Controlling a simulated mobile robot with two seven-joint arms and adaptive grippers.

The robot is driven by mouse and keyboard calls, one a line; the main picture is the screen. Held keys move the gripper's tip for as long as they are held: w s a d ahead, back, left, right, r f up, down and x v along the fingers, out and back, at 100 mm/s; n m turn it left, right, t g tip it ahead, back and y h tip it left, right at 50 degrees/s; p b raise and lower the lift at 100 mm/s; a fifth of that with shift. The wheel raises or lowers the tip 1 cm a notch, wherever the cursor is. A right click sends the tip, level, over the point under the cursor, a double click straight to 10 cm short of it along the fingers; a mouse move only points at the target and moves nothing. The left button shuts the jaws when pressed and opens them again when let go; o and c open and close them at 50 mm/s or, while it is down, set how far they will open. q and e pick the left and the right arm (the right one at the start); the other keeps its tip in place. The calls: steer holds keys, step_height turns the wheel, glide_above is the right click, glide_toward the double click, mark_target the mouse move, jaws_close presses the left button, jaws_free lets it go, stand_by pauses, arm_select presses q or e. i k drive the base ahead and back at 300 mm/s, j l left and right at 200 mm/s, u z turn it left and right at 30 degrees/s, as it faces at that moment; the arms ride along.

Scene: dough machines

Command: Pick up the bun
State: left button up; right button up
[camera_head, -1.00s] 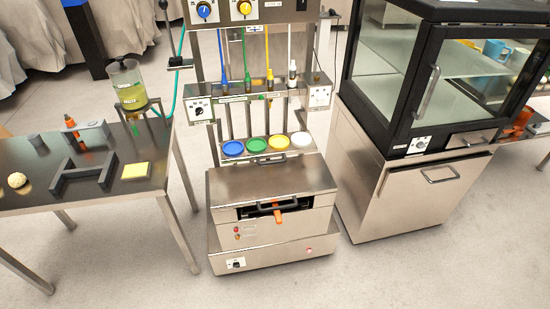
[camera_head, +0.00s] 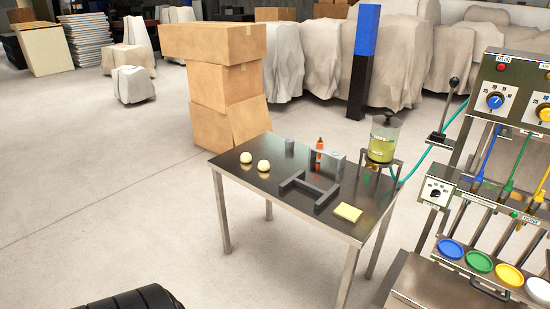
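Two small round pale buns rest on the left end of a dark-topped metal table. One bun (camera_head: 246,157) is nearer the left edge, and the other bun (camera_head: 263,166) is just to its right and nearer the front. They sit apart from each other, with nothing over them. Neither of my grippers' fingers shows in the head view.
The table (camera_head: 300,225) also bears a dark grey frame (camera_head: 308,191), a yellow pad (camera_head: 348,212), a small grey cylinder (camera_head: 289,147) and an orange-tipped tool (camera_head: 320,149). A liquid jar (camera_head: 383,139) stands at its right. Stacked boxes (camera_head: 225,85) stand behind. Floor in front is clear.

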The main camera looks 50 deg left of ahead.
mark_target(246, 157)
steer(key=u, duration=1.85)
steer(key=i+j+z, duration=0.25)
steer(key=i, duration=0.35)
steer(key=i+j+z, duration=0.2)
steer(key=i+j, duration=0.2)
steer(key=i, duration=0.15)
